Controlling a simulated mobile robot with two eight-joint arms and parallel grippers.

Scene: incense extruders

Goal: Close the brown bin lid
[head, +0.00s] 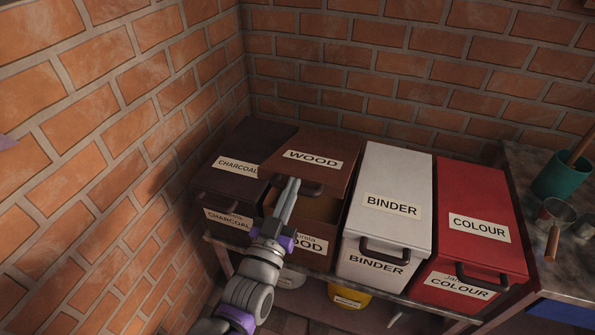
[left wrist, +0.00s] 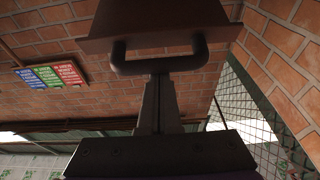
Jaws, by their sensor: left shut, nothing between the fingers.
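The brown bin marked WOOD has its lid (head: 340,142) raised partway, with a gap at the front that shows the tan inside (head: 318,208). The lid's dark handle (head: 316,189) is on its front edge. My left gripper (head: 293,182) is shut and empty, its fingertips at the handle's left part in the head view. In the left wrist view the closed fingers (left wrist: 159,82) point up at the handle (left wrist: 188,63), under the lid's edge (left wrist: 155,40). I cannot tell whether they touch it. My forearm hides part of the bin's front. My right gripper is not in view.
A dark CHARCOAL bin (head: 240,150) stands close on the left, with white BINDER (head: 390,175) and red COLOUR (head: 475,195) bins on the right, lids down. Brick walls rise behind and at the left. A side table (head: 560,262) holds a green pot (head: 560,178).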

